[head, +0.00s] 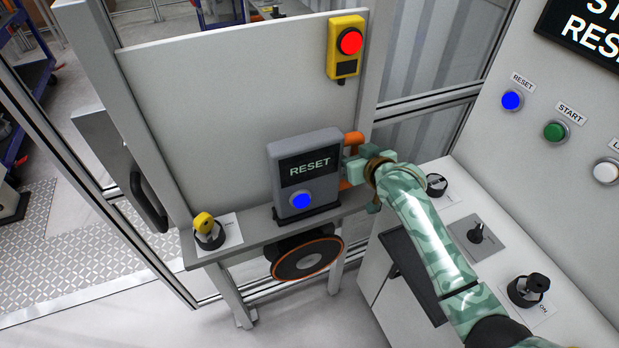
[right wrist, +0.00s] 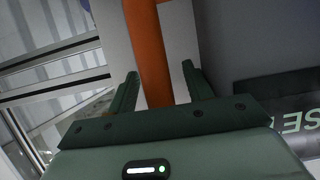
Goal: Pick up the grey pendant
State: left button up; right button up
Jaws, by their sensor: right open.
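The grey pendant (head: 318,165) stands upright on a narrow shelf, with a dark RESET label, a blue button (head: 301,201) and an orange handle (head: 354,140) on its right side. My right gripper (head: 354,168) is at that handle. In the right wrist view the orange handle (right wrist: 153,60) runs between the two open fingers of the gripper (right wrist: 162,82), and the jaws are not closed on it. Part of the pendant's dark face (right wrist: 285,118) shows at the right there. The handle's lower part is hidden by the gripper. My left gripper is not in view.
The shelf (head: 240,240) also bears a yellow-topped switch (head: 205,228). A round orange-rimmed disc (head: 307,259) is below it. A panel (head: 235,100) stands behind, with a yellow box and red button (head: 348,45). A console (head: 520,230) with several switches is on the right.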

jog(key=shift+w, duration=0.1)
jog(key=c, duration=1)
jog(key=shift+w, duration=0.1)
grip_shut()
jog(key=shift+r, duration=0.1)
